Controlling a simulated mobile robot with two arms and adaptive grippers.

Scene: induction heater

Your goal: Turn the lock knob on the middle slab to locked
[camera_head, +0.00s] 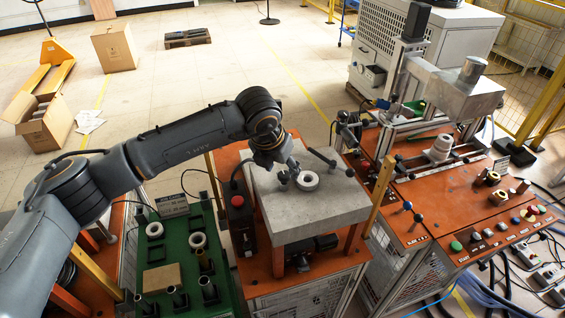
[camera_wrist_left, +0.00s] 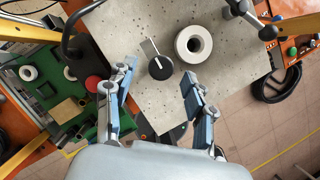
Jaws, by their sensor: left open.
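The middle slab (camera_head: 335,208) is a speckled grey plate on an orange stand; it also fills the middle of the left wrist view (camera_wrist_left: 130,28). The lock knob (camera_wrist_left: 160,68) is a round black knob with a white pointer line, beside a small upright metal plate. In the head view my left gripper (camera_head: 288,176) covers the knob's place, so I cannot make it out there. My left gripper (camera_wrist_left: 158,92) is open and empty, its two fingers apart on either side of the knob's line, apparently above the slab. My right gripper is not in view.
A white ring (camera_head: 307,180) lies on the slab close beside the knob. A dark-handled lever (camera_head: 330,160) stands near the slab's back edge. A red button box (camera_head: 238,205) is at its left. A green fixture tray (camera_head: 180,250) and an orange control bench (camera_head: 455,200) flank it.

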